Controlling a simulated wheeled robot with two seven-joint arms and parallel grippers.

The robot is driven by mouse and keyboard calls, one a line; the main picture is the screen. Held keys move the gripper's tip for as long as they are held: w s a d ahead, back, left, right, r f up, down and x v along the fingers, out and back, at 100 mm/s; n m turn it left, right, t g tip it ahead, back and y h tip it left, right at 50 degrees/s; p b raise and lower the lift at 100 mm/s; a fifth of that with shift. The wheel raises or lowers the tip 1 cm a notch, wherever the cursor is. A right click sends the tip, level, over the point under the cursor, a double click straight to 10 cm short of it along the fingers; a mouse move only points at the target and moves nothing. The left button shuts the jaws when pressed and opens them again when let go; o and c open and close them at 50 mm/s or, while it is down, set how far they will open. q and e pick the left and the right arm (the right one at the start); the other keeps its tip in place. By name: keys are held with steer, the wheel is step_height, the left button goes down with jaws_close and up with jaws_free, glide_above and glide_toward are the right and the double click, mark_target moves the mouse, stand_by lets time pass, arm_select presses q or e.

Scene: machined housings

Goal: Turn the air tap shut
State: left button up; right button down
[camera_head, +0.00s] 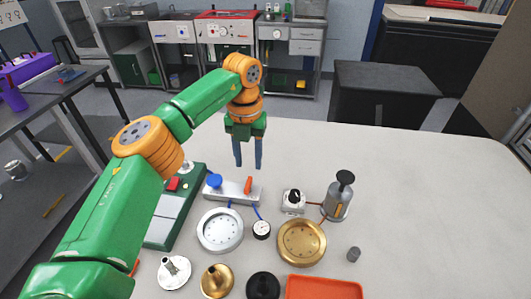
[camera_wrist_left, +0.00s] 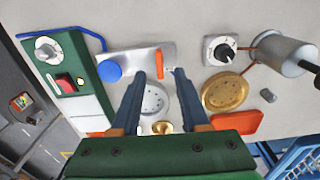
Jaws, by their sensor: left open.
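A silver-grey block (camera_head: 232,191) lies on the light table and carries a round blue knob (camera_head: 214,181) and an orange lever (camera_head: 249,185), which looks like the air tap. In the left wrist view the block (camera_wrist_left: 135,54) lies just beyond the fingertips, with the blue knob (camera_wrist_left: 109,71) at left and the orange lever (camera_wrist_left: 159,62) between the finger lines. My left gripper (camera_head: 249,166) points down, open and empty, above and slightly behind the block. Its blue fingers (camera_wrist_left: 160,74) appear apart from the lever. My right gripper is in neither view.
A green box (camera_head: 180,205) with a red switch stands left of the block. A white dial unit (camera_head: 293,200) and a grey canister (camera_head: 337,200) stand right. Silver (camera_head: 220,230) and gold (camera_head: 302,242) round housings and an orange tray (camera_head: 322,288) lie nearer. The right tabletop is clear.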

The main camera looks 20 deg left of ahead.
mark_target(248, 183)
arm_select(q)
steer(key=shift+w+f, duration=0.1)
steer(key=shift+w, duration=0.3)
steer(key=s+f+p, duration=0.2)
steer(key=f, duration=0.1)
steer(key=shift+s+f, duration=0.15)
steer(key=shift+s, duration=0.15)
step_height(248, 183, down, 2)
steer(key=shift+f, duration=0.1)
steer(key=shift+w+f, duration=0.2)
steer(key=shift+f, duration=0.1)
steer(key=shift+w+f, duration=0.1)
steer(key=shift+w, duration=0.2)
steer(key=shift+c, duration=0.2)
steer(key=shift+s, duration=0.2)
jaws_close()
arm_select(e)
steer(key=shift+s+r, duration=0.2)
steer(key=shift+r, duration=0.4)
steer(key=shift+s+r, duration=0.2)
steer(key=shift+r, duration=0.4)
